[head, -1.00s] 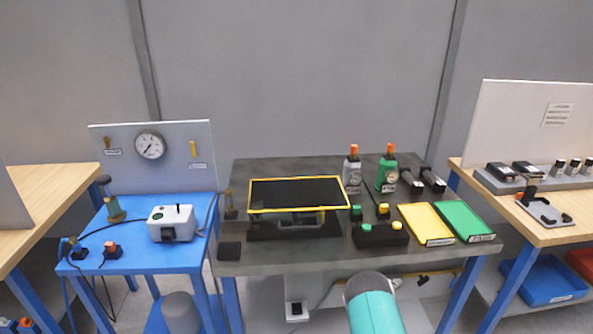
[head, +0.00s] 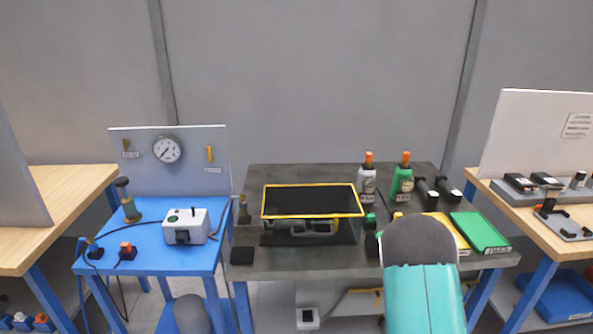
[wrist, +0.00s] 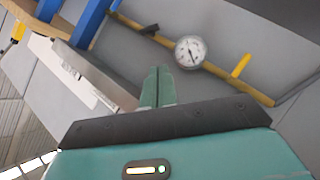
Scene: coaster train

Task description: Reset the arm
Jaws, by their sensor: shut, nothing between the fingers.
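My gripper (wrist: 158,88) shows in the wrist view with its two teal fingers together, shut and empty. It points toward a tilted wall area with a round dial gauge (wrist: 190,52) and a yellow lever (wrist: 241,66); nothing touches the fingertips. In the head view only a teal and grey part of my arm shows, raised in front of the right side of the grey table (head: 275,273). It hides much of the yellow tray (head: 462,243) and things beside it. The fingers are not in the head view.
On the grey table stand a dark yellow-rimmed box (head: 312,201), a grey bottle (head: 367,186), a green bottle (head: 402,182) and a green tray (head: 480,232). Left is a blue table (head: 150,253) with a white box (head: 186,225). A wooden bench (head: 547,232) stands right.

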